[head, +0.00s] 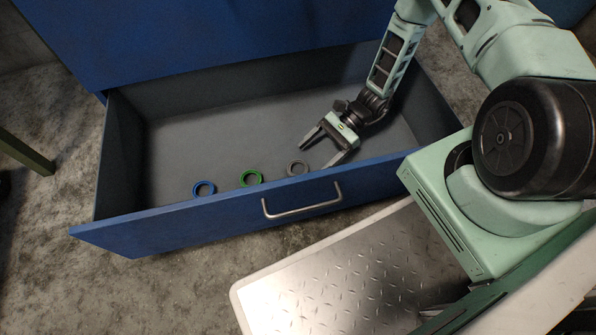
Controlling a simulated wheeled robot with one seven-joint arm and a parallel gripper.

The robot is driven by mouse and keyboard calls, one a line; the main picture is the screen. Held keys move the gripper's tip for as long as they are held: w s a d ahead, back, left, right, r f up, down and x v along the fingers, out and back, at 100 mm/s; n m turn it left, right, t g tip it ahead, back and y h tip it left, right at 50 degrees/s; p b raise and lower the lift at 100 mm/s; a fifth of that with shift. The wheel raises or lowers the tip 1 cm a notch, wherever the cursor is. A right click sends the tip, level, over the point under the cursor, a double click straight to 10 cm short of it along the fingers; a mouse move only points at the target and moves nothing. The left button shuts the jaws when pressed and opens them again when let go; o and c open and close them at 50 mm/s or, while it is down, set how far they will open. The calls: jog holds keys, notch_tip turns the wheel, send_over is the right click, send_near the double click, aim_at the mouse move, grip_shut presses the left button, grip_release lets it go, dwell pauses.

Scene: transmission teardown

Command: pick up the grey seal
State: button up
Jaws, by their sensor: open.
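The grey seal (290,171) is a small ring lying flat on the floor of an open blue drawer (165,232), near its front wall. My gripper (322,153) reaches down into the drawer just to the right of the seal. Its two fingers are spread apart and nothing is between them. The left fingertip is close to the seal in the picture; I cannot tell the height gap between them.
A green ring (243,181) and a blue ring (196,192) lie left of the grey seal along the drawer's front wall. The front wall with its metal handle (302,212) stands close to the rings. The drawer's back and left floor are clear.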

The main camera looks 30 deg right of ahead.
aim_at(298, 168)
jog(key=b+x, duration=0.2)
jog(key=x, duration=0.1)
jog(key=b+x, duration=0.1)
jog(key=shift+w+a+f+b, duration=0.2)
jog(key=shift+w+f+b, duration=0.1)
jog(key=shift+b, duration=0.1)
jog(key=shift+s+a, duration=0.15)
jog(key=shift+a, duration=0.35)
jog(key=c, duration=1.1)
